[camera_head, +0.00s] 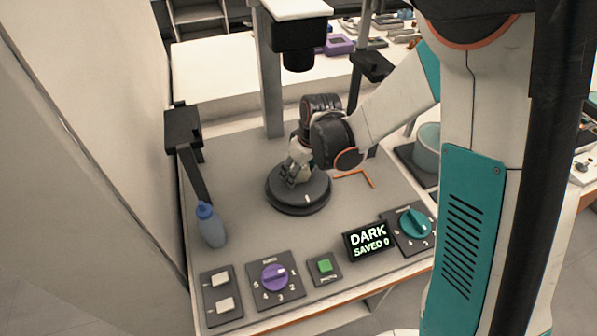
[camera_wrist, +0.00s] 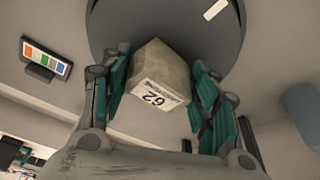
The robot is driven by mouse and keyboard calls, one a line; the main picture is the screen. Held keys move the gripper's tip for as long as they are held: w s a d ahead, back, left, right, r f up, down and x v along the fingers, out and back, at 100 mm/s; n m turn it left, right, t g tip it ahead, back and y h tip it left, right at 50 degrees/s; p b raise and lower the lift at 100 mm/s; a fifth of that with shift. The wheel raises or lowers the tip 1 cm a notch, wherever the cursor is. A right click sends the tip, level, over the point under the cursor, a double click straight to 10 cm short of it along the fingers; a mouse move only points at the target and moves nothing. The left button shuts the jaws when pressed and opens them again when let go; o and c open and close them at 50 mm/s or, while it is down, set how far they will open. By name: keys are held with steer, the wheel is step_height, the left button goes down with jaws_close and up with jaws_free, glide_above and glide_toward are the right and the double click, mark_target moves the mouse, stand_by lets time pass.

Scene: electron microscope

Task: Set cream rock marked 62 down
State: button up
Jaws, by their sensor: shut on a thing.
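The cream rock marked 62 (camera_wrist: 153,80) sits between the teal-padded fingers of my gripper (camera_wrist: 160,72) in the wrist view, its numbered label facing the camera. My gripper is shut on it. The round dark stage (camera_wrist: 120,22) lies behind the rock in that view. In the head view my gripper (camera_head: 293,172) points down over the round dark stage (camera_head: 305,201), near its middle. The rock cannot be made out there, as the fingers and wrist cover it. I cannot tell whether the rock touches the stage.
A microscope column (camera_head: 270,75) with a black lens head (camera_head: 298,58) stands behind the stage. A blue bottle (camera_head: 211,226) is at left. In front are a purple dial (camera_head: 274,278), a green button (camera_head: 325,266), a display (camera_head: 369,241) reading "DARK SAVED 0" and a teal dial (camera_head: 413,224).

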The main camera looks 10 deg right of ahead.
steer(key=shift+r, duration=0.1)
steer(key=o, duration=1.1)
steer(key=p+v, duration=0.4)
steer(key=v, duration=0.8)
steer(key=shift+s+d+r+m+t+h, duration=0.3)
steer(key=shift+s+d+r+m+t, duration=0.5)
steer(key=shift+s+d+r+m, duration=1.55)
steer(key=shift+s+d+r+m+t+h, duration=0.25)
steer(key=shift+s+d+r+t, duration=0.65)
steer(key=shift+s+r, duration=2)
steer(key=shift+s+d+r+m+t+h, duration=0.55)
steer(key=shift+s+d+r+m, duration=0.9)
steer(key=shift+s, duration=2.65)
